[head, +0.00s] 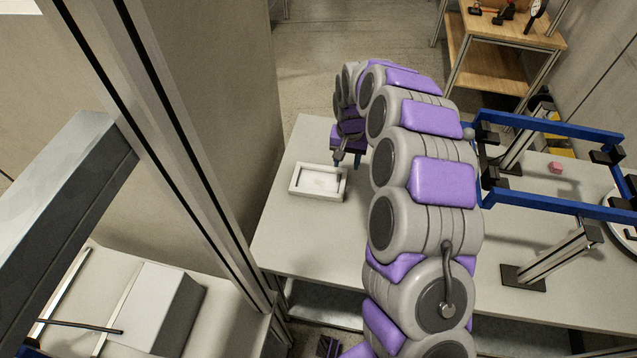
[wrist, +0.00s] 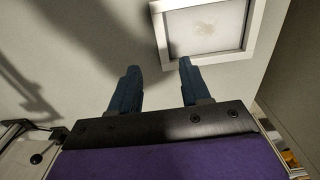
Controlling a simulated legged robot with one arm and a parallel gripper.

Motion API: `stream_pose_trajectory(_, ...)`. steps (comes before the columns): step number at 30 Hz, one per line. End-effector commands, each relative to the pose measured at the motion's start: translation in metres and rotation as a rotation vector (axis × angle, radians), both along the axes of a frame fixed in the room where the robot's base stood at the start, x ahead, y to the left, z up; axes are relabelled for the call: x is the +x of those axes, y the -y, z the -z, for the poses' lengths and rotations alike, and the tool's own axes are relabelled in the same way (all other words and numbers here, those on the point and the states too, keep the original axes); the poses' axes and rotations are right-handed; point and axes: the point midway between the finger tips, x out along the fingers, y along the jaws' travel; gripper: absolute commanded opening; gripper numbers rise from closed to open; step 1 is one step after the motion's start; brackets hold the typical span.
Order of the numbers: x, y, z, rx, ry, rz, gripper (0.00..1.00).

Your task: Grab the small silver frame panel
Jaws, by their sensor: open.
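The small frame panel (head: 318,181) lies flat near the left end of the light table. It has a pale raised rim and a lighter centre with a faint brownish smudge. In the wrist view the panel (wrist: 207,30) is at the upper right, partly cut off by the top edge. My gripper (head: 347,161) is open, just above the panel's upper right corner. In the wrist view my gripper's two blue fingers (wrist: 158,75) are apart with nothing between them. The right fingertip overlaps the panel's near left edge; I cannot tell whether it touches.
The table (head: 310,245) is bare around the panel. A blue frame structure (head: 548,205) on metal supports stands at the right, with a small pink object (head: 555,167) near it. A tall metal post (head: 165,110) and wall stand left. A wooden shelf (head: 500,55) is behind.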

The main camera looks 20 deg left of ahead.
Motion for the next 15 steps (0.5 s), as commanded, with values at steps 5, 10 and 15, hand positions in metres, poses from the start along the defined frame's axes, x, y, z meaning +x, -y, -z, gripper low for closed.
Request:
stream_pose_trajectory(5,-0.001,0.001,0.032,0.0,-0.003,0.0,0.47)
stream_pose_trajectory(10,-0.001,0.001,0.042,0.002,-0.001,0.0,0.47)
stream_pose_trajectory(15,-0.004,-0.003,0.06,0.002,-0.001,0.0,0.47)
